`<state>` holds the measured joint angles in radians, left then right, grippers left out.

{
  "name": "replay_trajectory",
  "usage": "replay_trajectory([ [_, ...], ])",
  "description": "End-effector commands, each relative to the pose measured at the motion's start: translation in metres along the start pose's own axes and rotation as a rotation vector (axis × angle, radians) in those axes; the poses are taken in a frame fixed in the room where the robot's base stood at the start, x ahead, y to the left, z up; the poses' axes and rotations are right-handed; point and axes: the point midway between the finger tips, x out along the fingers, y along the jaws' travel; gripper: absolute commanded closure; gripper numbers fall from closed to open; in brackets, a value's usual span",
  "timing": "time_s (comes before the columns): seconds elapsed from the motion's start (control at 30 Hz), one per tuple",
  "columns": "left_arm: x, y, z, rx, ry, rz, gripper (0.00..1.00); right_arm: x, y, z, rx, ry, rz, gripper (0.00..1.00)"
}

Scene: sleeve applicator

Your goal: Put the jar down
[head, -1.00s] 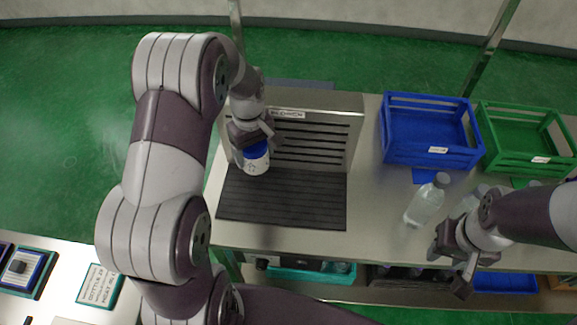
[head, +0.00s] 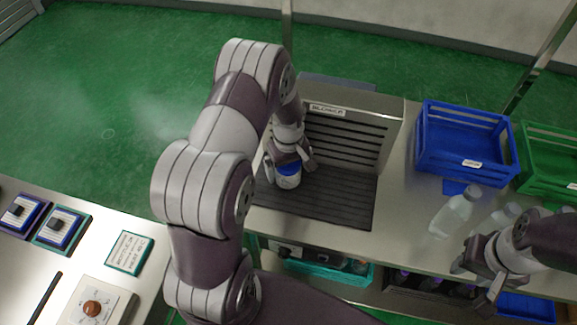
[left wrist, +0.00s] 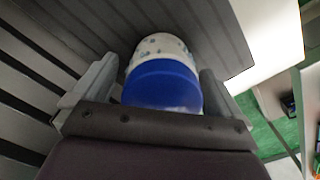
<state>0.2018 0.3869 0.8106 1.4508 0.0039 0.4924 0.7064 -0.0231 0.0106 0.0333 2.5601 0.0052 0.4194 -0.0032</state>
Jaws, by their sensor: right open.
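The jar (head: 288,176) is white with dark specks and a blue top. It is upright at the left part of the dark ribbed mat (head: 345,205), in front of the slatted panel. Whether its base touches the mat is hard to tell. My left gripper (head: 290,163) comes from above with a finger on each side of the jar and is shut on it. In the left wrist view the jar (left wrist: 163,85) fills the space between the fingers (left wrist: 160,90). My right gripper (head: 478,283) is open and empty at the counter's front right.
The slatted panel (head: 360,120) labelled blower stands behind the mat. Clear bottles (head: 452,213) stand near my right gripper. A blue crate (head: 465,150) and a green crate (head: 552,160) are at the back right.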

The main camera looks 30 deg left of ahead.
Motion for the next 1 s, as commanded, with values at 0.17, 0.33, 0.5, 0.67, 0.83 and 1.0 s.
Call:
replay_trajectory([
  [0.17,-0.003,0.000,0.000,0.000,0.000,0.000,0.00,-0.002,0.000,0.000,0.000,0.000,0.000,0.57],
  [0.33,-0.029,0.001,-0.001,0.000,0.004,0.004,0.00,0.004,0.000,0.001,0.000,0.000,0.000,0.57],
  [0.5,-0.075,0.001,-0.001,0.000,0.004,0.004,0.00,0.012,0.000,0.002,0.000,0.000,0.000,0.57],
  [0.67,-0.109,0.001,-0.001,0.000,0.002,0.002,0.00,0.016,0.000,0.002,0.000,0.000,0.000,0.57],
  [0.83,-0.127,-0.001,0.013,0.079,0.007,0.006,0.00,0.017,0.000,0.002,0.000,0.000,0.000,0.57],
  [1.0,-0.139,-0.018,0.081,0.503,0.055,0.037,0.00,0.016,0.000,0.002,0.000,0.000,0.000,0.57],
])
